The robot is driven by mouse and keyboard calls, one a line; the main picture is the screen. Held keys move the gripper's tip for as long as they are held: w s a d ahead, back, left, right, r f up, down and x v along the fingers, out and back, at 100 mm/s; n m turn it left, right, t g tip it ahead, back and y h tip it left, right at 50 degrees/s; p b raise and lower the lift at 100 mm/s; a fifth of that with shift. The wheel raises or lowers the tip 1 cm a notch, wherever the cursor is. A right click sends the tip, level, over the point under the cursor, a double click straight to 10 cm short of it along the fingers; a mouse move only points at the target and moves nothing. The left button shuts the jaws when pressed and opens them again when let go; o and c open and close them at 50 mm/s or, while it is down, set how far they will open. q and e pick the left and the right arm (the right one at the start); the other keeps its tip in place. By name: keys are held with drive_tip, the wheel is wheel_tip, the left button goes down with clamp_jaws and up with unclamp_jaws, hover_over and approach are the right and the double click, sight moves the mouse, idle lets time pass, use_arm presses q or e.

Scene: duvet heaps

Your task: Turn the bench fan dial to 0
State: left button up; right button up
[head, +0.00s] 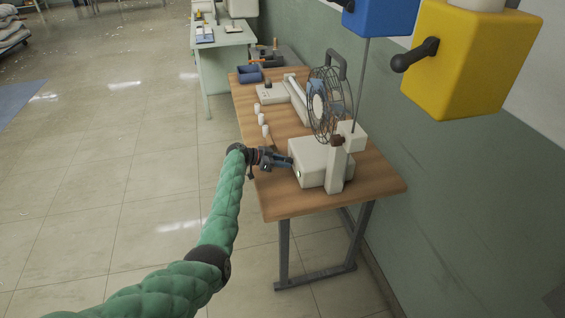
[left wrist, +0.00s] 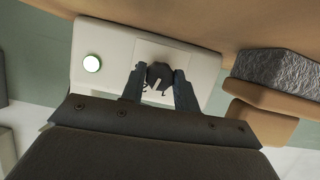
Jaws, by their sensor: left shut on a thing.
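The bench fan (head: 328,105), with a dark wire cage, stands on the wooden bench. A white box (head: 318,160) sits at the bench's near end, just in front of the fan. In the left wrist view the white panel (left wrist: 112,45) carries a dark round dial (left wrist: 160,74) with a pale pointer mark. My left gripper (head: 287,162) is at the box's left face. In the left wrist view my left gripper's fingers (left wrist: 160,82) are shut on the dial, one on each side. The dial is hidden in the head view. My right gripper is not in view.
The wooden bench (head: 375,187) stands along a green wall. Small white objects (head: 262,118) and a blue bin (head: 249,74) are farther back on it. Yellow (head: 470,65) and blue (head: 380,17) boxes hang above right.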

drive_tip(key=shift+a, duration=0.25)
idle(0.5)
use_arm(q)
drive_tip(key=o, duration=1)
drive_tip(key=shift+c, duration=0.2)
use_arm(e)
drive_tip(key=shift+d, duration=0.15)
use_arm(q)
drive_tip(key=shift+a, duration=0.2)
drive_tip(key=shift+s+a+r+b, duration=0.1)
drive_tip(key=shift+a+b, duration=0.2)
drive_tip(key=b+v, duration=0.2)
drive_tip(key=v, duration=0.3)
drive_tip(key=shift+a, duration=0.15)
drive_tip(key=shift+b+v, duration=0.3)
drive_tip(key=shift+v, duration=0.45)
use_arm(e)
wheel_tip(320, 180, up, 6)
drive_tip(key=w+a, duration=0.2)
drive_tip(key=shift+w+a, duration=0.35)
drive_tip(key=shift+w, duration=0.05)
